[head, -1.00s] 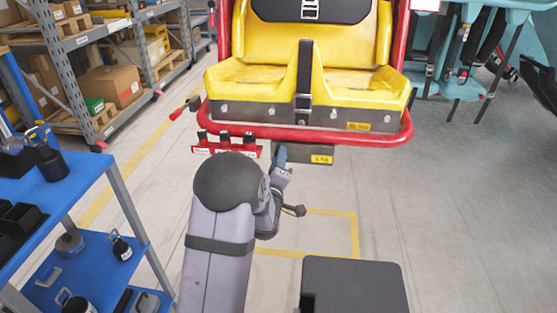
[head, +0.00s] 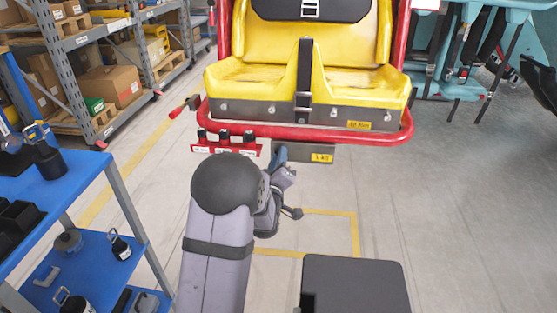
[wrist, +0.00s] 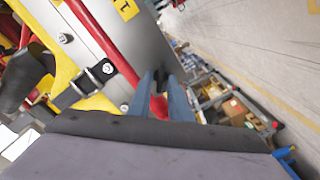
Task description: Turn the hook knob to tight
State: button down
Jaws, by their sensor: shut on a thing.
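My gripper (head: 280,154) is at the left end of a grey plate (head: 312,158) with a yellow tag, under the front of the yellow seat (head: 270,85). In the wrist view, its two blue fingers (wrist: 161,78) are shut on a small dark thing, seemingly the hook knob (wrist: 161,74). The fingers hide most of it, and its turn position cannot be read. A red part shows between the fingers, nearer the palm. A red strip (head: 207,149) with black knobs and white labels sits left of my gripper, apart from it.
A red tube (head: 375,136) runs round the seat front, just above my gripper. A blue cart (head: 80,190) with containers stands at left, shelves (head: 140,50) behind. Teal seats (head: 455,45) hang at back right.

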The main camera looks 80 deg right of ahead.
jog(key=m+b, duration=0.1)
jog(key=m, duration=0.8)
jog(key=m+b, duration=0.2)
jog(key=m, duration=0.7)
jog(key=s+m+b, duration=0.1)
jog(key=m, duration=0.8)
jog(key=shift+f+m, duration=0.3)
jog(key=c, duration=1.9)
grip_release()
jog(key=shift+r, duration=0.1)
jog(key=a, duration=0.7)
jog(key=shift+a, duration=0.2)
